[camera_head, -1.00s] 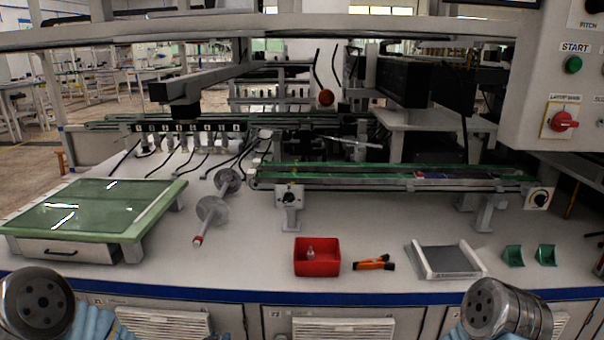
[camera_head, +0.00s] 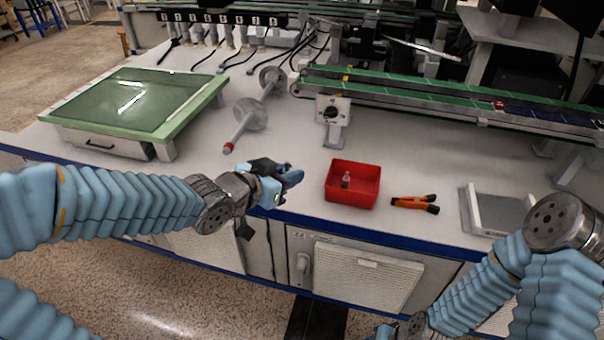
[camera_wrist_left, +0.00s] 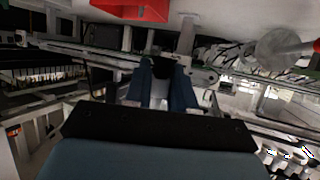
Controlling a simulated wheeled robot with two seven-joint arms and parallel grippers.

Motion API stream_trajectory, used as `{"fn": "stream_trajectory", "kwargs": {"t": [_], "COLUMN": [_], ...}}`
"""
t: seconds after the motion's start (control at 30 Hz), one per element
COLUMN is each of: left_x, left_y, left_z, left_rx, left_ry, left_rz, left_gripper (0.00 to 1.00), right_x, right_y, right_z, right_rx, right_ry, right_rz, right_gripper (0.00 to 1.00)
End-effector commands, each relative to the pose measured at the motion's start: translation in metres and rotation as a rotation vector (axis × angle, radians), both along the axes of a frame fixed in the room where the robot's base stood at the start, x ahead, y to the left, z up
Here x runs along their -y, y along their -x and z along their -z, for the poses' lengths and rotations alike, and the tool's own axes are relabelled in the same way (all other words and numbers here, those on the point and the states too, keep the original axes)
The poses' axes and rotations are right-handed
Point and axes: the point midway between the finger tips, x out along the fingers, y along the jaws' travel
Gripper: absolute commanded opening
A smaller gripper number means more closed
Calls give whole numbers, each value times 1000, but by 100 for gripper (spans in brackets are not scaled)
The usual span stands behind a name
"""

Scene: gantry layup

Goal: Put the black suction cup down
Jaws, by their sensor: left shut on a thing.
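My left gripper (camera_head: 290,178) is over the front edge of the bench, left of the red bin (camera_head: 352,196). Its blue fingers are shut on a small black thing, which I take to be the black suction cup. In the left wrist view the black suction cup (camera_wrist_left: 172,65) shows as a dark shape between the blue fingertips; its outline is hard to make out. My right gripper (camera_head: 385,331) shows only in part at the bottom edge of the head view, low in front of the bench, and its jaws cannot be made out.
The red bin holds a small pale fitting (camera_head: 346,179). Orange-handled pliers (camera_head: 415,204) and a grey tray (camera_head: 470,212) lie to its right. A rod with clear discs (camera_head: 250,114) and a green-framed glass panel (camera_head: 190,121) are to the left. White bench top is clear between them.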

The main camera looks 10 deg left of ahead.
Motion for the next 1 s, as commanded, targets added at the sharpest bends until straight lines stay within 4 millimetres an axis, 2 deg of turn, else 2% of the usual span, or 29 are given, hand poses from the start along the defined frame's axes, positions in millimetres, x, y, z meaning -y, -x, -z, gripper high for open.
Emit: {"fn": "stream_trajectory", "kwargs": {"t": [0.3, 0.43, 0.73, 0.9, 1.0], "left_x": [-12, -15, -19, -19, -19], "left_y": [-84, -105, -129, -127, -127], "left_z": [43, 70, 98, 122, 126], "left_rx": [-7, -6, -2, -3, 0], "left_ry": [5, 3, 3, 2, 1], "left_rz": [-1, -1, -2, 0, 0], "left_gripper": [0, 0, 0, 0, 0], "right_x": [0, 0, 0, 0, 0], "right_y": [0, 0, 0, 0, 0], "right_z": [2, 4, 3, 0, 0], "right_rx": [0, 0, 0, 0, 0], "right_ry": [0, 0, 0, 0, 0], "right_rz": [0, 1, 1, 0, 0], "right_gripper": [43, 43, 43, 43, 43]}}
